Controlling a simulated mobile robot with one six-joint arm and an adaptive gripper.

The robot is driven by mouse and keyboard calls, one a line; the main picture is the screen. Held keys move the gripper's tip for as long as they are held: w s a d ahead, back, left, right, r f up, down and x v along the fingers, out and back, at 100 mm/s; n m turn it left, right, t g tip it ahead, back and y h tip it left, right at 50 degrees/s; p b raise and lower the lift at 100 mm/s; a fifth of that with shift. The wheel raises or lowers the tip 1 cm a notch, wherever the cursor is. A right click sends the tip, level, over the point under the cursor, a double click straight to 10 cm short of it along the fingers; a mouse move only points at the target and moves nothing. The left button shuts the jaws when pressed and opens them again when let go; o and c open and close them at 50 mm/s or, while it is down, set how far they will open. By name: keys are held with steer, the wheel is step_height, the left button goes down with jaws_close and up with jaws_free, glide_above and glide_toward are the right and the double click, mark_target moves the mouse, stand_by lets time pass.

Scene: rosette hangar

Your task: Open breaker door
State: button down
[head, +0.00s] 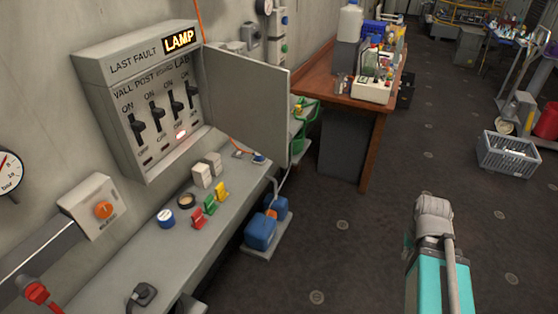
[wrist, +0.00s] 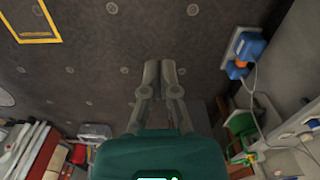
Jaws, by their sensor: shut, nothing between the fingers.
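The grey breaker box (head: 122,98) hangs on the wall at the left of the head view. Its door (head: 250,100) stands wide open, swung out on the box's right side. Several black switches show inside, with a lit "LAMP" sign on top and a small red light below. My gripper (wrist: 160,66) is shut and empty in the wrist view, its fingers close together over bare floor. It is well away from the door. In the head view my arm is at the lower right, and the fingers cannot be made out.
A grey shelf (head: 130,265) below the box holds coloured clips, white blocks and a tape roll. A wooden table (head: 375,115) with bottles and devices stands behind the door. A grey crate (head: 508,153) sits on the floor at right. The middle floor is clear.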

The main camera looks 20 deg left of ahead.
steer(key=w+a+r+n+t+h+p, duration=0.1)
steer(key=w+a+r+n+p, duration=0.15)
steer(key=a+n, duration=0.45)
steer(key=w+a+r+n+t+h+p, duration=0.1)
steer(key=w+a+r+n, duration=0.1)
steer(key=w+a+n, duration=0.45)
steer(key=a+r+n+t+h+p, duration=0.1)
steer(key=a+r+n+t+p, duration=0.2)
steer(key=a, duration=0.6)
steer(key=s+a+r+n+t+p, duration=0.1)
steer(key=a+r+n, duration=0.1)
steer(key=a+n, duration=0.3)
steer(key=a+r+n+t+p, duration=0.1)
steer(key=a+r+n, duration=0.2)
steer(key=a, duration=0.9)
steer(key=s+a+r+n+t+p, duration=0.1)
steer(key=a+r+n, duration=0.1)
steer(key=a+n, duration=0.6)
steer(key=shift+s+a+r+t, duration=0.3)
steer(key=shift+a, duration=0.35)
